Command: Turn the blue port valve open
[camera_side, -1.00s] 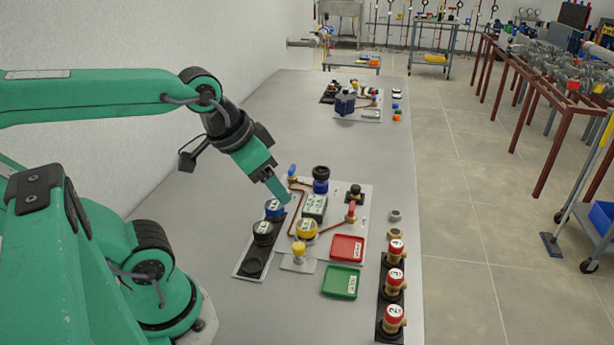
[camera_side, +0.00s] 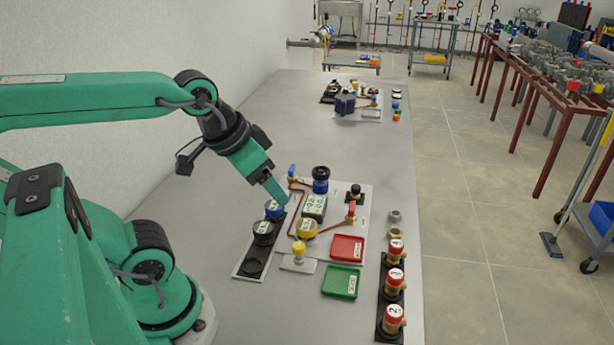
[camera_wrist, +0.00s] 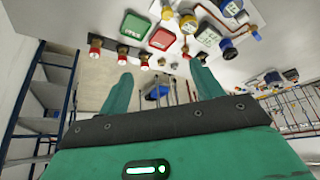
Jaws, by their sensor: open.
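The blue port valve (camera_side: 292,170) has a small upright blue handle at the back left of the white panel (camera_side: 338,189), above a copper pipe. My gripper (camera_side: 286,200) is open and empty. In the side view its fingertips appear in front of the valve, over the panel's left edge, near the blue-ringed gauge (camera_side: 274,208). They look above the panel, but the exact gap is unclear. The wrist view shows both fingers of my gripper (camera_wrist: 161,75) spread apart with nothing between them.
The panel also bears a red valve (camera_side: 351,211), a yellow-ringed gauge (camera_side: 306,229) and a blue-black knob (camera_side: 320,180). A red tray (camera_side: 347,248), a green tray (camera_side: 341,282) and several red-capped fittings (camera_side: 393,282) stand nearby.

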